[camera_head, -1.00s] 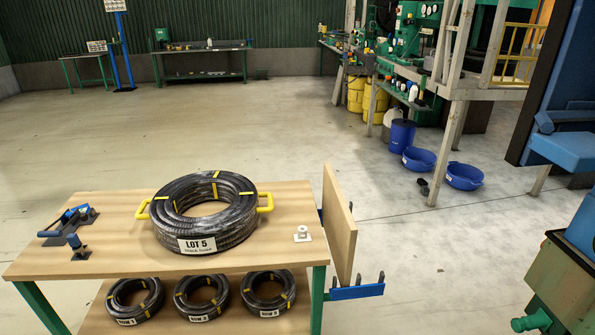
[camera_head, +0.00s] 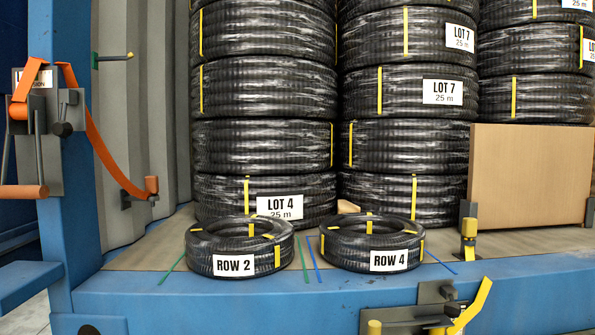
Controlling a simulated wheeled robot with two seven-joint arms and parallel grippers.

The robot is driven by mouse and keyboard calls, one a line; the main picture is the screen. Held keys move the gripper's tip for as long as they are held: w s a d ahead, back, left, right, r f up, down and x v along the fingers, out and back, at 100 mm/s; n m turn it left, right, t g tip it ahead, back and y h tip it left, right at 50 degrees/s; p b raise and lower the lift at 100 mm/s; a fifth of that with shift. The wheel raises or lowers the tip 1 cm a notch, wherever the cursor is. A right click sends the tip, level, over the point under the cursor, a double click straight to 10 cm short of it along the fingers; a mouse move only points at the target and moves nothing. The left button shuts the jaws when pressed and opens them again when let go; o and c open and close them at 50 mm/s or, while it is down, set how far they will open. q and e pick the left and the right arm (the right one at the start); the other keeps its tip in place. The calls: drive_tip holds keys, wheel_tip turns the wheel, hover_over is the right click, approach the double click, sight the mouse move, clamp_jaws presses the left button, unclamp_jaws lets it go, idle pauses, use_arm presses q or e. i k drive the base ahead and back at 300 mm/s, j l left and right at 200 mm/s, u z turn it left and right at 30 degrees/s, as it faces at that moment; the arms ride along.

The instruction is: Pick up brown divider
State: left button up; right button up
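A brown divider (camera_head: 530,178), a flat upright rectangular panel, stands at the right on the floor of a blue-framed container. It stands in front of the right stack of black hose coils and hides its lower part. Its right end is close to the picture's edge. A short yellow-topped post (camera_head: 468,235) stands in front of its lower left corner. Neither of my grippers shows in the head view.
Tall stacks of black hose coils (camera_head: 264,90) fill the back. Small coils marked ROW 2 (camera_head: 233,263) and ROW 4 (camera_head: 389,260) lie in front. An orange strap (camera_head: 110,160) hangs at left. The blue sill (camera_head: 230,305) runs along the front.

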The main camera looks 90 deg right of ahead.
sight(519, 176)
drive_tip(key=z, duration=4.05)
drive_tip(key=u, duration=3.25)
drive_tip(key=k+z, duration=0.1)
drive_tip(key=z, duration=1.15)
drive_tip(key=k+l+z, duration=0.25)
drive_tip(key=z, duration=0.15)
drive_tip(key=k+l+z, duration=0.5)
drive_tip(key=l+z, duration=0.15)
drive_tip(key=z, duration=0.15)
